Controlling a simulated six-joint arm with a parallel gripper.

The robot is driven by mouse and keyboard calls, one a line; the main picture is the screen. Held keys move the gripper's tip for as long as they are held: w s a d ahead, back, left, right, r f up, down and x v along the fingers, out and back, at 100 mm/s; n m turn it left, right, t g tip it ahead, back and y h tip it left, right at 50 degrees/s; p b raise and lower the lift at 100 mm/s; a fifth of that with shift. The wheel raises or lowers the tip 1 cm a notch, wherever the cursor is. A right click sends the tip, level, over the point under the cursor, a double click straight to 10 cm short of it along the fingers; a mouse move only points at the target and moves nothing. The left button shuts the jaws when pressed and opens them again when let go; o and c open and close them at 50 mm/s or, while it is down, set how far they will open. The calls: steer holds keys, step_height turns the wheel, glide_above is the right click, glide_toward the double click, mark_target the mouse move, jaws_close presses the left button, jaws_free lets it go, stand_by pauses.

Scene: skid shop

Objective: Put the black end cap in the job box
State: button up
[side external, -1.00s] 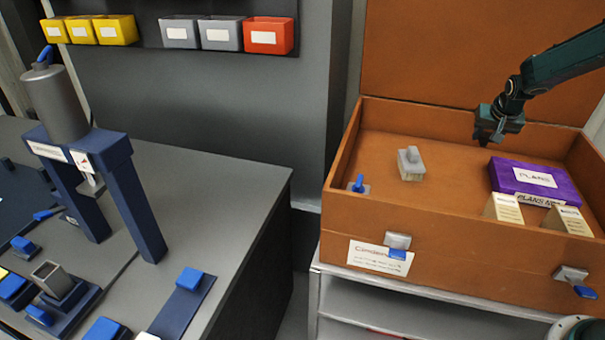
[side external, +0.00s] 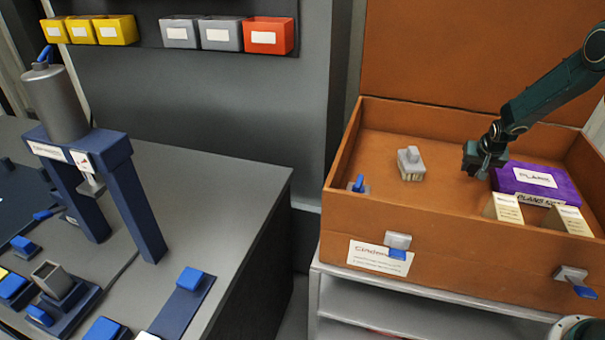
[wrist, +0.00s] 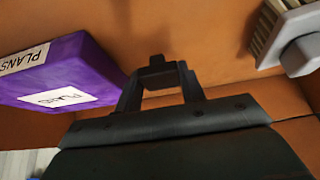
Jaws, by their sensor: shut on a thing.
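The job box (side external: 440,222) is the open orange-brown box on the right in the side view. My gripper (side external: 477,168) is inside it, low over its floor and just left of the purple plans box. In the wrist view my gripper (wrist: 157,80) is shut on a small dark piece, the black end cap (wrist: 156,61), held between the fingertips. The cap is mostly hidden by the fingers, and I cannot tell whether it touches the floor. In the side view I cannot make it out against the dark gripper.
A purple plans box (side external: 535,180) lies right of my gripper, with two cream cartons (side external: 507,209) in front. A grey-handled brush (side external: 410,164) lies to the left. The box floor between brush and gripper is clear. A bench with a blue press (side external: 120,190) stands at left.

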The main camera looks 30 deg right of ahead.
mark_target(474, 172)
steer(key=shift+f, duration=1.65)
steer(key=shift+f, duration=0.15)
steer(key=o, duration=0.9)
steer(key=shift+o, duration=0.2)
steer(key=shift+r, duration=0.2)
steer(key=shift+v, duration=0.85)
steer(key=v, duration=1)
